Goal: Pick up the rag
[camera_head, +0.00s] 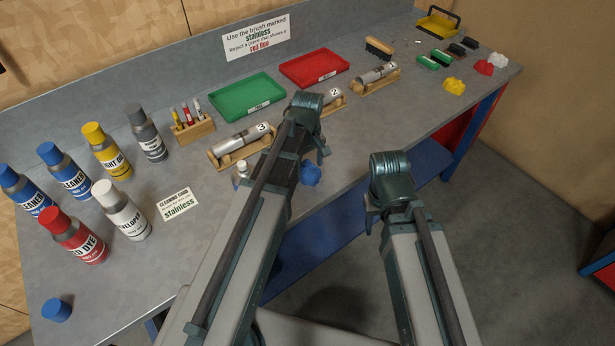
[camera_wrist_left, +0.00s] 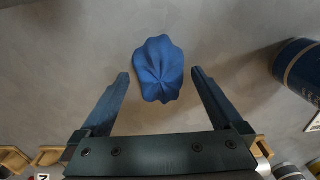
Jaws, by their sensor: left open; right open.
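A crumpled blue rag (camera_head: 310,174) lies on the grey bench near its front edge, just below my left gripper (camera_head: 322,150). In the left wrist view the blue rag (camera_wrist_left: 159,70) shows between and beyond the two fingertips of my left gripper (camera_wrist_left: 160,74), with a gap on each side. That gripper is open and empty; its height above the rag is hard to tell. My right gripper (camera_head: 372,208) is open, in front of the bench edge and apart from everything; its fingers are mostly hidden. Yellow (camera_head: 453,87), red (camera_head: 484,67) and white (camera_head: 497,60) rags lie at the far right.
Wooden holders with numbered metal cylinders (camera_head: 240,138) stand behind the left gripper. Green (camera_head: 247,94) and red (camera_head: 314,68) trays lie further back. Several bottles (camera_head: 122,208) stand at left. A blue cylindrical object (camera_wrist_left: 300,70) is at the wrist view's right edge.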

